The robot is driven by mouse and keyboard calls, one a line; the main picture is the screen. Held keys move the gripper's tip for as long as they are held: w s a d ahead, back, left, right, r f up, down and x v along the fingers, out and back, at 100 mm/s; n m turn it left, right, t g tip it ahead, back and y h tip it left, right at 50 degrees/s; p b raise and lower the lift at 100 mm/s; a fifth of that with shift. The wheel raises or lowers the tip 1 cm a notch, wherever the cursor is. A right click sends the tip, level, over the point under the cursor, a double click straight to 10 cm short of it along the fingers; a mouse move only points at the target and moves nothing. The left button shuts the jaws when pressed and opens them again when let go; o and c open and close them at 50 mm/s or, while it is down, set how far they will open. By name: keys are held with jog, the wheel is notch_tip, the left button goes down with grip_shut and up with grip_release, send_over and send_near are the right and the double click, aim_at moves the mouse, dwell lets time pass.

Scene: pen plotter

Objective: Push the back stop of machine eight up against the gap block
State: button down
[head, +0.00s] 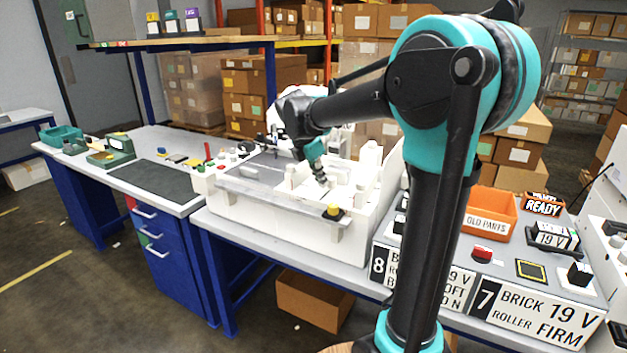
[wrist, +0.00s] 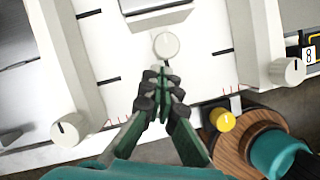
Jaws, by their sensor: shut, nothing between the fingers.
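Machine eight (head: 270,218) is a white flat-topped unit on the bench, with an 8 label (head: 378,266) at its right. My gripper (head: 319,176) is low over its right half. In the wrist view my gripper (wrist: 163,76) is shut and empty, fingertips pointing at a round white knob (wrist: 167,46). Whether they touch it I cannot tell. I cannot tell for sure which part is the back stop or the gap block.
White bars with dials flank the fingers on the left (wrist: 70,129) and right (wrist: 287,72), with red scale marks beside them. A yellow knob (wrist: 222,120) is near the front edge. An orange bin (head: 490,213) and machine seven (head: 535,312) stand to the right.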

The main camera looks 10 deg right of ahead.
aim_at(328, 173)
jog(key=shift+w+d, duration=0.1)
jog(key=shift+d, duration=0.05)
jog(key=w+d, duration=0.2)
jog(key=w, duration=0.1)
jog(key=shift+w+d, duration=0.2)
dwell(0.4)
